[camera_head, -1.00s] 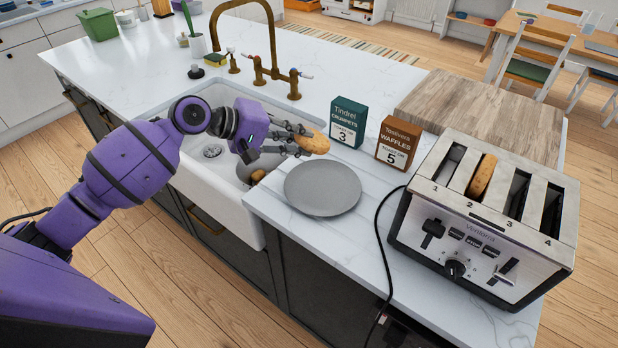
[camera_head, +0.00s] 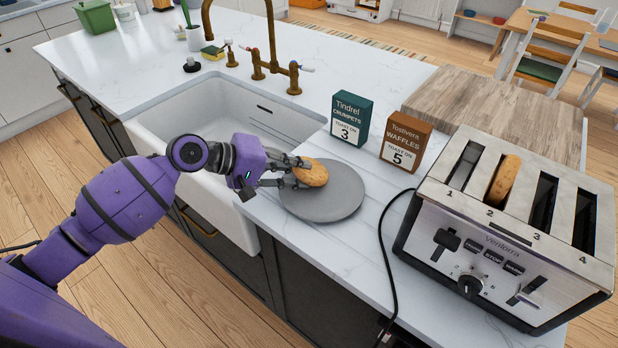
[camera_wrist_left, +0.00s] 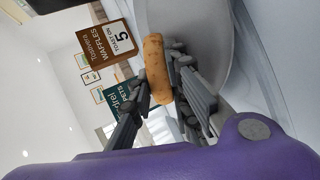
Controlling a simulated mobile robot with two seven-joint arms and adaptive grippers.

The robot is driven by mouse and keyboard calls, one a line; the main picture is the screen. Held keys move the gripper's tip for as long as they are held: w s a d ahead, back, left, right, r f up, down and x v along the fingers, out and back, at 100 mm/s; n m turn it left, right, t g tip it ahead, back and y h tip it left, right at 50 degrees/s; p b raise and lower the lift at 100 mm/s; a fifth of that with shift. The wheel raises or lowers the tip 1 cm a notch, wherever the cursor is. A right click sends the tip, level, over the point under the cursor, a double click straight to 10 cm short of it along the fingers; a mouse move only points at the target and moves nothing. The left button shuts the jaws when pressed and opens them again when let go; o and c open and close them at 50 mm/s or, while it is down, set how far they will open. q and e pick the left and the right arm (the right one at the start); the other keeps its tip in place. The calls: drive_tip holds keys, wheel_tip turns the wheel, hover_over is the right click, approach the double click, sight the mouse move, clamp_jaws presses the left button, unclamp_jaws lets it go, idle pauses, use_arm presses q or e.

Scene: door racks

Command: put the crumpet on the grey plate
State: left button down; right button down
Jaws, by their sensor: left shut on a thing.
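The crumpet (camera_head: 314,173), a round golden-brown piece, is held between the fingers of my left gripper (camera_head: 292,172). In the head view it appears over the back left part of the grey plate (camera_head: 334,207); I cannot tell whether it touches the plate. The left wrist view shows the crumpet (camera_wrist_left: 156,68) edge-on between the fingers, with the grey plate (camera_wrist_left: 212,40) beside it. The fingers hide part of the crumpet. My right gripper is not in view.
A four-slot toaster (camera_head: 510,235) stands to the right, with a brown piece (camera_head: 503,181) in slot 2. Its black cord (camera_head: 385,255) runs close to the plate. A crumpets box (camera_head: 351,119) and waffles box (camera_head: 405,145) stand behind. The sink (camera_head: 225,120) is to the left.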

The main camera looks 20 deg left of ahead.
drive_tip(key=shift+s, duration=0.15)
use_arm(q)
drive_tip(key=c, duration=1.8)
unclamp_jaws()
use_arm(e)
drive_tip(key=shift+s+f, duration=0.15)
